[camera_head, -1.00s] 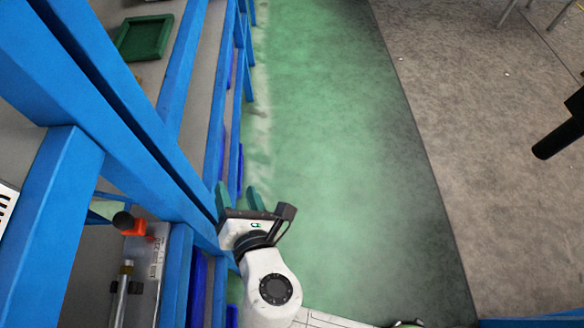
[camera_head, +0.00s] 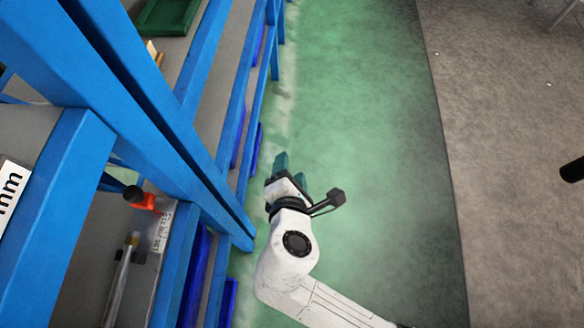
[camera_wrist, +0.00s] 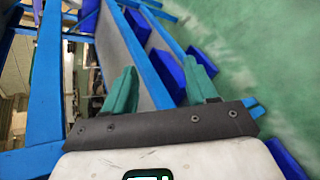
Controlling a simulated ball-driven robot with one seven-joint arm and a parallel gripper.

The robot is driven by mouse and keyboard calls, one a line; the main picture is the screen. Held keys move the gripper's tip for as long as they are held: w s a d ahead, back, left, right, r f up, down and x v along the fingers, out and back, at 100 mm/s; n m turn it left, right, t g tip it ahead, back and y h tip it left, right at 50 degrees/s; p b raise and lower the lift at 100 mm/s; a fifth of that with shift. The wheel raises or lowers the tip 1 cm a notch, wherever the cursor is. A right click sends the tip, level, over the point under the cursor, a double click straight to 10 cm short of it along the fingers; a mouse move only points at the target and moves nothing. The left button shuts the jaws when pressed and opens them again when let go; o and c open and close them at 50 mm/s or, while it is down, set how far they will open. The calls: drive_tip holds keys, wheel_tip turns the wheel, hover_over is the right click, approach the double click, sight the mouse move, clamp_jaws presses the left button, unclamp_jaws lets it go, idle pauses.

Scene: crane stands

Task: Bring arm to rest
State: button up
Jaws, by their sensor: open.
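My gripper (camera_head: 293,172) is at the lower middle of the head view, over the green floor and just right of the blue rack. Its green fingers are spread apart with nothing between them. In the wrist view my gripper (camera_wrist: 160,88) also shows open and empty, with the rack's beams and the floor beyond the fingers. My white arm reaches in from the bottom of the head view.
A blue rack (camera_head: 140,100) with grey shelves fills the left side. It holds a green tray (camera_head: 170,14) and an orange-and-black part (camera_head: 140,198). Blue bins (camera_wrist: 201,44) line its lower level. Green floor (camera_head: 370,130) is clear to the right.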

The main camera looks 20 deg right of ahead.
idle(0.3)
drive_tip(key=s+d+f+m+g, duration=0.35)
drive_tip(key=d+m, duration=0.25)
drive_tip(key=d, duration=0.2)
drive_tip(key=s+d+f+m+g, duration=0.2)
drive_tip(key=s+d+m+g, duration=0.15)
drive_tip(key=d+m, duration=0.4)
drive_tip(key=s+d+f+m+g+y, duration=0.1)
drive_tip(key=s+d+m+g+y, duration=0.2)
drive_tip(key=s+m, duration=0.5)
drive_tip(key=s+d, duration=0.1)
drive_tip(key=s, duration=0.2)
drive_tip(key=shift+f+y, duration=0.3)
drive_tip(key=shift+f, duration=0.05)
drive_tip(key=shift+a, duration=0.15)
